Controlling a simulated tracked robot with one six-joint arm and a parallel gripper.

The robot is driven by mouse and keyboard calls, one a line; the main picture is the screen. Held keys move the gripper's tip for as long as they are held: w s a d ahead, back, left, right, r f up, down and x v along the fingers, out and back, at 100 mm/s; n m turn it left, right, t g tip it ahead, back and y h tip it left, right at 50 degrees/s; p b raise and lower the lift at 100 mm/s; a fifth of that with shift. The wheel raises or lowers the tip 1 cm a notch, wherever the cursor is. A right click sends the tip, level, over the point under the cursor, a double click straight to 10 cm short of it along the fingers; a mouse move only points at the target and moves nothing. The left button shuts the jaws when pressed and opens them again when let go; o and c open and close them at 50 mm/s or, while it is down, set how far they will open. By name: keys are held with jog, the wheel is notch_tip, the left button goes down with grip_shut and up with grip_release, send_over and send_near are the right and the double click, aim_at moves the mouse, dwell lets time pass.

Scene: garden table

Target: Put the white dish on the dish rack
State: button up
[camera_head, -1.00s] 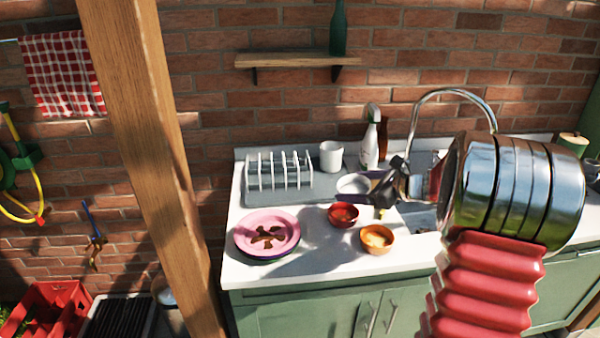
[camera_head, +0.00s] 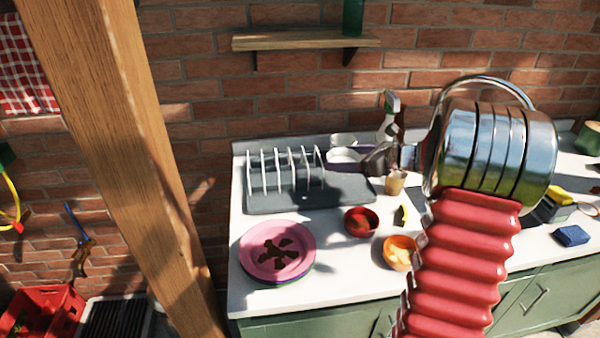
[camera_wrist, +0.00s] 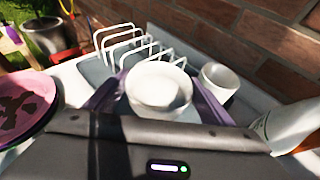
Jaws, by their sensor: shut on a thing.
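The white dish (camera_head: 345,155), a round bowl, is held between the purple fingers of my gripper (camera_head: 348,160). In the wrist view, the dish (camera_wrist: 160,84) sits upright between the two fingers (camera_wrist: 158,98), and its inside looks empty. The dish rack (camera_head: 285,170) has white wire loops on a grey tray and stands at the left back of the counter. Its wire slots look empty. My gripper is to the right of the loops, over the right part of the tray in the head view. The rack (camera_wrist: 128,45) shows beyond the dish in the wrist view.
A white mug (camera_head: 342,138) is close behind the dish. A spray bottle (camera_head: 389,115) stands right of it. Pink plates (camera_head: 277,250), a red bowl (camera_head: 361,222) and an orange bowl (camera_head: 400,252) stand in front. The brick wall (camera_head: 290,95) closes off the back.

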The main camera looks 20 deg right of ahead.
jog(key=shift+w+d, duration=0.1)
jog(key=shift+d, duration=0.1)
jog(key=shift+a, duration=0.1)
jog(key=shift+f, duration=0.45)
send_over(341, 192)
jog(key=shift+f, duration=2.65)
jog(key=shift+f, duration=0.1)
jog(key=shift+f, duration=1.8)
